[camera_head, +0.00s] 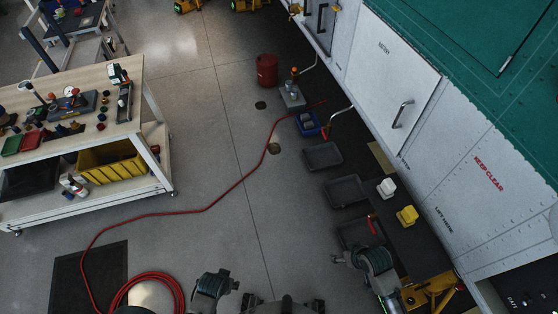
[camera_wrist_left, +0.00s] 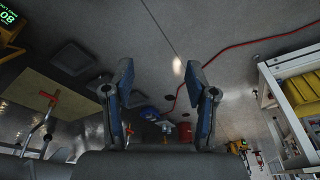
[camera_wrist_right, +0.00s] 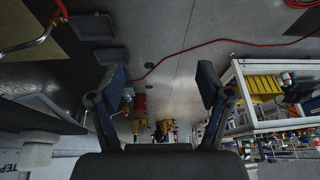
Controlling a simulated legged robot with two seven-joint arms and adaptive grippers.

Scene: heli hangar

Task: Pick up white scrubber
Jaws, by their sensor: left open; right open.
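The white scrubber is most likely the small white block (camera_head: 387,188) at the right in the head view. It rests on a dark surface beside the aircraft's side, just beyond a yellow block (camera_head: 407,215). A pale blocky thing (camera_wrist_right: 36,150) at the lower left of the right wrist view may be the same block; I cannot be sure. My right gripper (camera_wrist_right: 162,82) is open and empty, its fingers spread over bare floor in its wrist view. In the head view my right arm is nearer than the white block and left of it. My left gripper (camera_wrist_left: 160,80) is open and empty.
Dark trays (camera_head: 322,155) lie on the floor left of the blocks, with a blue bin (camera_head: 308,124) beyond. A red hose (camera_head: 205,209) crosses the floor. A workbench (camera_head: 140,112) stands left; the white aircraft side (camera_head: 455,165) borders the right.

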